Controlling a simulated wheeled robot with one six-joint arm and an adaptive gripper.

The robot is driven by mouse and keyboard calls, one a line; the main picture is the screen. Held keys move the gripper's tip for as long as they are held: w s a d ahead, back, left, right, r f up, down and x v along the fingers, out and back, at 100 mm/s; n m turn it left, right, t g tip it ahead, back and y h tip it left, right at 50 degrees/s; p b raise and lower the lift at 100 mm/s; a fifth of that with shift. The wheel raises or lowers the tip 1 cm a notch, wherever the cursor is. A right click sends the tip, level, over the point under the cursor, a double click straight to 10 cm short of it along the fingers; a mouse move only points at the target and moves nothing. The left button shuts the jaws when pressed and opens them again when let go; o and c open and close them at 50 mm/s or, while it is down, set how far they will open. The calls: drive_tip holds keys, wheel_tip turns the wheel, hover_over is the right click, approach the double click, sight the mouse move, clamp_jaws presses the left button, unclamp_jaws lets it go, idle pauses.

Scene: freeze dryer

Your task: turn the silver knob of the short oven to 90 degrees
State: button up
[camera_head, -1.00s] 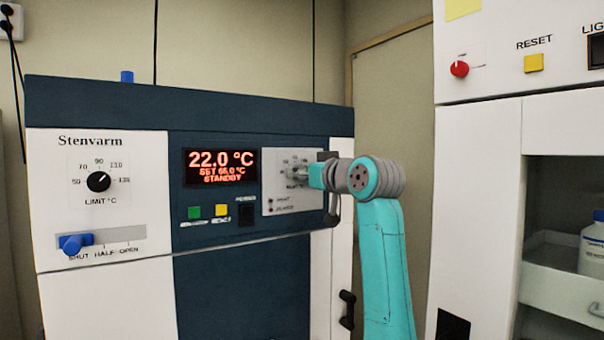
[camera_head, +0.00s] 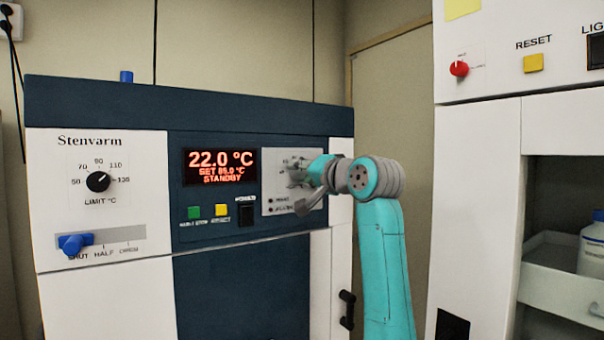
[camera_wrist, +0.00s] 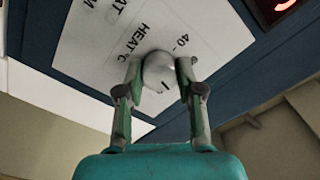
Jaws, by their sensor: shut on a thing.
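The short oven (camera_head: 95,220) is the white and dark blue Stenvarm unit on the left. Its silver knob (camera_wrist: 158,68) shows in the wrist view as a round pale cap with a dark pointer line, on a white panel (camera_wrist: 95,45) marked HEAT °C. My gripper (camera_wrist: 160,76) has one finger on each side of the knob, shut on it. In the head view my gripper (camera_head: 298,178) covers the knob and most of its dial. The display (camera_head: 220,166) reads 22.0 °C, STANDBY, with a small set figure that looks like the high 80s.
A black LIMIT °C knob (camera_head: 98,182) and a blue slide lever (camera_head: 75,243) are on the oven's left. Green (camera_head: 194,213) and yellow (camera_head: 221,210) buttons sit below the display. A white cabinet (camera_head: 475,200) stands close to the right of my arm.

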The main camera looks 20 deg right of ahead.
drive_tip(key=shift+f+m, duration=0.1)
drive_tip(key=shift+m, duration=0.7)
drive_tip(key=o, duration=1.2)
drive_tip(key=shift+c, duration=0.2)
drive_tip(key=shift+s, duration=0.1)
drive_tip(key=v, duration=1.1)
drive_tip(key=shift+s+d, duration=0.2)
drive_tip(key=shift+s, duration=0.15)
